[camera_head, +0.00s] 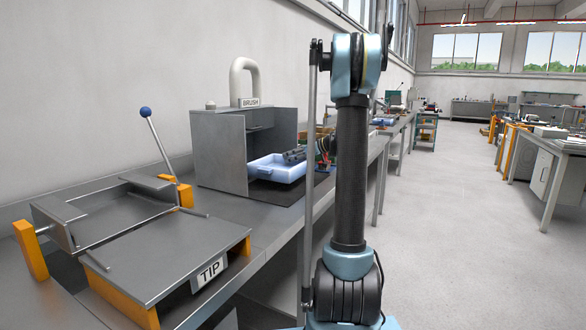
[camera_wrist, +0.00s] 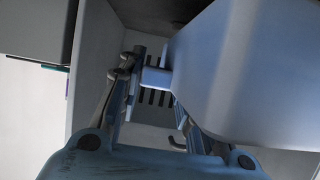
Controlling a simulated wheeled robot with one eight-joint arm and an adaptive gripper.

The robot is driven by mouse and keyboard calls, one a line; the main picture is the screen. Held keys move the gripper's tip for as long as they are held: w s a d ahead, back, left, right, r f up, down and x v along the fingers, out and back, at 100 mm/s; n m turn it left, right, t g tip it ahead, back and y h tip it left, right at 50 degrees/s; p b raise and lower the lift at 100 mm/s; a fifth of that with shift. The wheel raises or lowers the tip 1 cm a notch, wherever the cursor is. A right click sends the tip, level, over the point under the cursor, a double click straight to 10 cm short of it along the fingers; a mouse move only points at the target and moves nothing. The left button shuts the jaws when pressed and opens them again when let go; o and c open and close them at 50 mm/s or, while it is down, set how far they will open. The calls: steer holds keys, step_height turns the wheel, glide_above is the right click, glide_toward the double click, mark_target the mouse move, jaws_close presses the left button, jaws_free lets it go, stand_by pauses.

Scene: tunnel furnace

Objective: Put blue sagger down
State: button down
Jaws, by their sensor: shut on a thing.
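The blue sagger (camera_head: 272,172) is a pale blue open tray in the grey booth marked BRUSH, low over or on the dark mat; I cannot tell whether it touches. It fills the upper right of the wrist view (camera_wrist: 255,75). My gripper (camera_wrist: 155,77) is shut on a small tab at the sagger's side, with a finger on either side of it. In the head view the gripper is largely hidden behind my arm and surrounding parts. The sagger's underside contact is hidden.
The grey booth (camera_head: 219,151) walls in the sagger at back and left. The dark mat (camera_head: 267,198) lies under it. A metal tipping stand (camera_head: 165,255) marked TIP and a blue-knobbed lever (camera_head: 155,140) stand at left. Bare bench lies between booth and stand.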

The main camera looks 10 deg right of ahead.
mark_target(292, 164)
steer(key=shift+f, duration=1.9)
steer(key=c, duration=1.2)
jaws_free()
steer(key=shift+o, duration=0.2)
steer(key=v, duration=1.2)
steer(key=shift+f, duration=0.1)
steer(key=shift+s+d, duration=0.1)
steer(key=shift+s, duration=0.05)
